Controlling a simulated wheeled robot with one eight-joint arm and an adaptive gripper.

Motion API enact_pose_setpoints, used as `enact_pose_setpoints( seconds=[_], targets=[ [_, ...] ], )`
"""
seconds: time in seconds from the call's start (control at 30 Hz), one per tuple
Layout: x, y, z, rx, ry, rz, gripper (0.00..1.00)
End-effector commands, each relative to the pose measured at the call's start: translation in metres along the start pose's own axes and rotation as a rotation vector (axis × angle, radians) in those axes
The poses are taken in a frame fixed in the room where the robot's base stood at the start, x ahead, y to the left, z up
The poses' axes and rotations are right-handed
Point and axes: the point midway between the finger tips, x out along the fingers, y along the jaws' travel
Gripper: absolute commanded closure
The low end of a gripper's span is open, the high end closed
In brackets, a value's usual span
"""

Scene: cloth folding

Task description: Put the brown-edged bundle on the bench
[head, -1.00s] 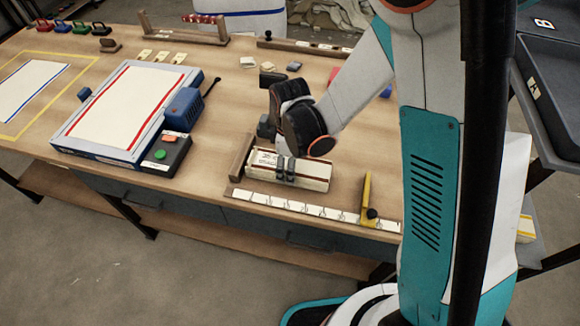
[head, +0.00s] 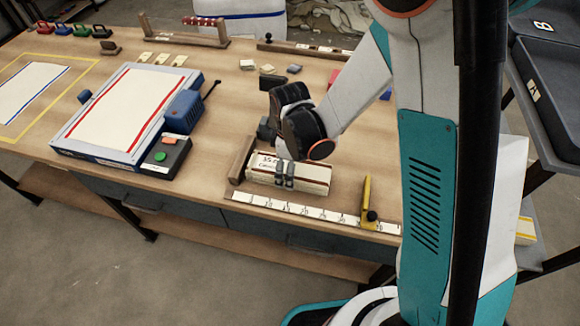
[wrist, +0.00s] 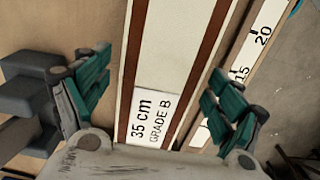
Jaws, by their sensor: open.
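The brown-edged bundle (head: 314,178) is a cream block with brown edge stripes. It appears to lie on the wooden bench (head: 222,121), between the ruler strip and my wrist. My gripper (head: 284,174) is low over its left half. In the wrist view the bundle (wrist: 178,50) runs between the spread green fingers of my gripper (wrist: 160,68), with a visible gap at each side. Its label (wrist: 150,118) reads "35 cm GRADE B". The bundle's underside is hidden.
A ruler strip (head: 300,209) runs along the bench's front edge, with a yellow stop (head: 366,196) at its right. A wooden block (head: 241,159) stands at the bundle's left end. A blue-framed board (head: 75,150) and control box (head: 166,155) are farther left. Dark trays (head: 548,100) stand at right.

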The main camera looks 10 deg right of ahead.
Motion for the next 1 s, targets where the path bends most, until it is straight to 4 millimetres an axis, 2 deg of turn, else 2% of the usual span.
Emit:
enact_pose_setpoints(
  seconds=[0.5, 0.7, 1.0],
  targets=[
    [-0.099, 0.000, 0.000, 0.000, 0.000, 0.000, 0.14],
    [-0.117, 0.000, 0.000, 0.000, 0.000, 0.000, 0.14],
    [-0.120, 0.000, 0.000, 0.000, 0.000, 0.000, 0.14]
  ],
)
